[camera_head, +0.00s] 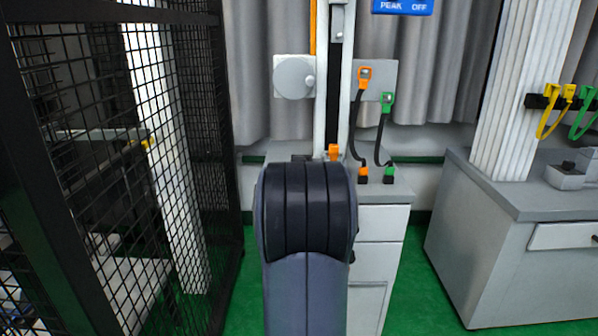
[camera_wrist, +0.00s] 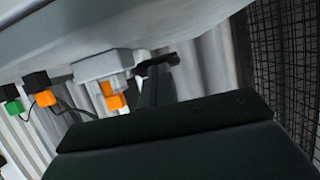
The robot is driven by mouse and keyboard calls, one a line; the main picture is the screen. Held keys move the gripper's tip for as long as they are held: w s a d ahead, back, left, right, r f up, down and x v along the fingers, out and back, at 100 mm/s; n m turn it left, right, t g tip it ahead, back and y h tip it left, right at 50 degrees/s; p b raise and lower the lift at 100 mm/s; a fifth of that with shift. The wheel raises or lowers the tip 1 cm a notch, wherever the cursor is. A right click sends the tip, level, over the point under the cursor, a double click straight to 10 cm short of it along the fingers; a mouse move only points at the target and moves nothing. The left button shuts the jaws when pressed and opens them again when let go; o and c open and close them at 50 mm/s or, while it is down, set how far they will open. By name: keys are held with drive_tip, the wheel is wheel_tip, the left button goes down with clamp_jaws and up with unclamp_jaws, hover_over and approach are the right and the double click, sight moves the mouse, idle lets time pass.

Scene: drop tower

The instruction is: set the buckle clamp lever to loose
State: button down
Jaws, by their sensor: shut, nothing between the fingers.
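The buckle clamp lever is probably the black bar (camera_wrist: 158,61) in the upper middle of the wrist view, beside a grey block with orange parts. A dark upright piece runs down from it, and I cannot tell whether that is lever or finger. In the head view a small black part (camera_head: 300,158) shows left of the tower's foot, partly hidden by my arm; the lever's setting cannot be read. My gripper (camera_wrist: 163,112) is the dark mass low in the wrist view. It is shut and empty, close to the black bar; contact cannot be told. My arm hides it in the head view.
The drop tower (camera_head: 333,85) rises from a grey cabinet (camera_head: 383,218). Orange (camera_head: 365,77) and green (camera_head: 387,103) plugs with black cables hang right of it. A black mesh fence (camera_head: 160,170) stands close on the left. Green floor is free between the cabinet and a right-hand bench (camera_head: 500,250).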

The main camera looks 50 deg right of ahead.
drive_tip(key=p+v, duration=0.1)
drive_tip(key=v, duration=0.9)
drive_tip(key=shift+s+a, duration=0.2)
drive_tip(key=shift+a, duration=0.15)
drive_tip(key=shift+r, duration=0.15)
drive_tip(key=b+x, duration=0.1)
drive_tip(key=x, duration=0.9)
drive_tip(key=shift+w+d+f, duration=0.1)
drive_tip(key=shift+d+f, duration=0.1)
drive_tip(key=shift+f, duration=0.1)
drive_tip(key=shift+a, duration=0.1)
